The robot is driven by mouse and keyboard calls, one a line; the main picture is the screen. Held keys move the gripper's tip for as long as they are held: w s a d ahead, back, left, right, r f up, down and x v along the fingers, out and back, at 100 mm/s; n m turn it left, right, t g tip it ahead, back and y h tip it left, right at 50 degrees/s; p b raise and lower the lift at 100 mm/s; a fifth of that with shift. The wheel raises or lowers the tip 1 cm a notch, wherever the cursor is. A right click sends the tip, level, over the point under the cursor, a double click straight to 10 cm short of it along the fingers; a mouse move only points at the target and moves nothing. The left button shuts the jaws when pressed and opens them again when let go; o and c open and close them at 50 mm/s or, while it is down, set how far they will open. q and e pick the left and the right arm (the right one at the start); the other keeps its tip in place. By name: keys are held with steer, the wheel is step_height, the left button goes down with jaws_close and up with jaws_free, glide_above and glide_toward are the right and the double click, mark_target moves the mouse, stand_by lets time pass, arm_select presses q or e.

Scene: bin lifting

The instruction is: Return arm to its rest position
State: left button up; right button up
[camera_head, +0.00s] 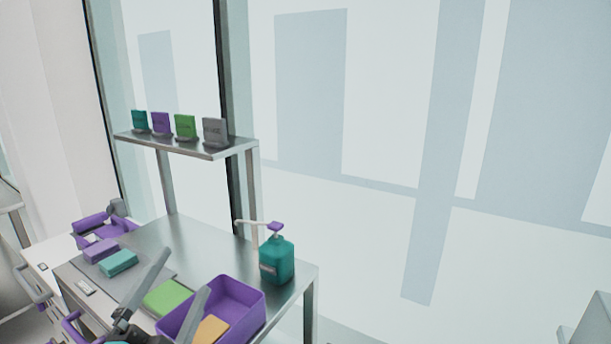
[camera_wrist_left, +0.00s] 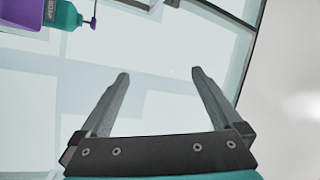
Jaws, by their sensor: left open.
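My left gripper (camera_head: 185,271) is at the bottom of the head view, in front of the metal table. Its two grey fingers are spread apart with nothing between them. In the left wrist view the same open fingers (camera_wrist_left: 160,73) show against a pale glass or wall surface. In the head view one finger overlaps the purple bin (camera_head: 252,298), which holds an orange-yellow block (camera_head: 211,329). I cannot tell whether finger and bin touch. My right gripper is in neither view.
A teal pump bottle (camera_head: 277,262) stands right of the bin. A green block (camera_head: 168,296), a teal block (camera_head: 118,262) and a purple block (camera_head: 101,251) lie left of it. A raised shelf (camera_head: 185,146) stands behind. The area right of the table looks free.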

arm_select(q)
steer(key=s+a+f+n+g+y, duration=0.25)
steer(key=f+n+g, duration=0.2)
steer(key=f, duration=0.35)
steer(key=s+a+f+n+g+y, duration=0.2)
steer(key=s+f+n+g+y, duration=0.15)
steer(key=f+n, duration=0.3)
steer(key=s+d+f+n+g+h, duration=0.1)
steer(key=s+d+f+g+h, duration=0.15)
steer(key=s+f+g, duration=0.35)
steer(key=s+d+f+n+g+h, duration=0.1)
steer(key=s+d+f+g, duration=0.25)
steer(key=s+f, duration=0.4)
step_height(320, 180, down, 22)
steer(key=s+b, duration=0.2)
steer(key=s+a+f+g+b, duration=0.2)
steer(key=s+f, duration=1.3)
steer(key=f, duration=0.1)
steer(key=shift+s+a+f+m, duration=0.25)
steer(key=shift+s+m, duration=0.05)
steer(key=shift+m, duration=0.1)
